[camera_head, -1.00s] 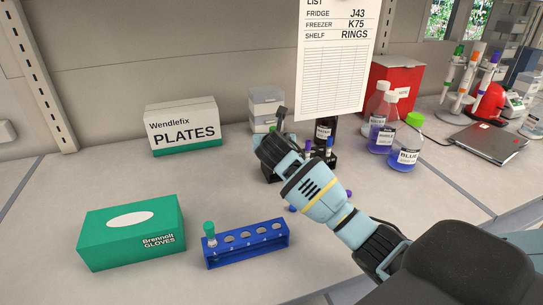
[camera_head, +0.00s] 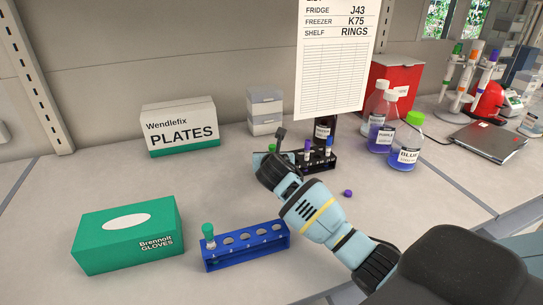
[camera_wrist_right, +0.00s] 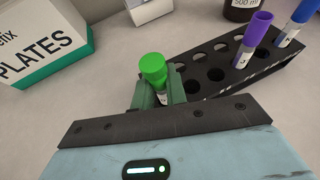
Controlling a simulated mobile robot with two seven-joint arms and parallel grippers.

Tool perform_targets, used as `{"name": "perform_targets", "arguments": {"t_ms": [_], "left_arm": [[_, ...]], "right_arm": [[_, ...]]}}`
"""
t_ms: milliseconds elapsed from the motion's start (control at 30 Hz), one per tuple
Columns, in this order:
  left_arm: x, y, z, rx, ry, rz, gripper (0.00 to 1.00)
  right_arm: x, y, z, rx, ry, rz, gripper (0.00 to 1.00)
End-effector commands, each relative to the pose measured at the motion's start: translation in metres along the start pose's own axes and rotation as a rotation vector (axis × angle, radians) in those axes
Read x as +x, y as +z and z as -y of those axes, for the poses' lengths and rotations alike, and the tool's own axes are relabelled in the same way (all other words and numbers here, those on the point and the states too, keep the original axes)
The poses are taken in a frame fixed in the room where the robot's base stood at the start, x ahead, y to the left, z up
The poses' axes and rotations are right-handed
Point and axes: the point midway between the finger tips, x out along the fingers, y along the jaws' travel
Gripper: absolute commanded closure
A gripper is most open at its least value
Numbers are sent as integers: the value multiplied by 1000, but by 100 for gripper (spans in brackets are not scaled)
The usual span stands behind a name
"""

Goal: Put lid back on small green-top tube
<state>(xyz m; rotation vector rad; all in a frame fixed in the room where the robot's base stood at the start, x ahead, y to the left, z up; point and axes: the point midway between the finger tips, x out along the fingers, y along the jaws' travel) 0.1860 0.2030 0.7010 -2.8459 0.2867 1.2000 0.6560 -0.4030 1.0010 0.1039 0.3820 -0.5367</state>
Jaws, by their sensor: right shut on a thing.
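A tube with a bright green top (camera_wrist_right: 153,68) stands between the fingers of my right gripper (camera_wrist_right: 160,94) in the right wrist view. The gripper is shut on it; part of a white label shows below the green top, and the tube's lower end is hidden. In the head view my right gripper is at the left end of the black rack (camera_head: 318,164), and a bit of green (camera_head: 271,148) shows there. Whether the tube is over or beside the rack is unclear. Another green-topped tube (camera_head: 208,232) stands in the blue rack (camera_head: 245,257). My left gripper is not in view.
The black rack (camera_wrist_right: 240,66) holds purple- and blue-capped tubes. A loose purple cap (camera_head: 348,193) lies right of my forearm. A glove box (camera_head: 125,235), a plates box (camera_head: 180,127) and bottles (camera_head: 404,148) stand around. The bench between the glove and plates boxes is clear.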

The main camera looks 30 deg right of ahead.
Motion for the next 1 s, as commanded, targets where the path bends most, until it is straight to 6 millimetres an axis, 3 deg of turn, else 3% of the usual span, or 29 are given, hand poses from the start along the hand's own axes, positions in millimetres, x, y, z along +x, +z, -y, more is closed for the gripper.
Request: {"name": "perform_targets", "arguments": {"t_ms": [300,333,500,833,1000], "left_arm": [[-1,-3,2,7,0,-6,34],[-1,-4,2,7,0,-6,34],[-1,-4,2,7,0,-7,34],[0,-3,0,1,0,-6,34],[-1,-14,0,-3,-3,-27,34]], "right_arm": [[0,0,0,2,0,3,100],[0,0,0,2,0,3,84],[0,0,0,2,0,2,64],[-1,2,0,3,1,3,64],[-20,6,0,3,2,6,64]]}}
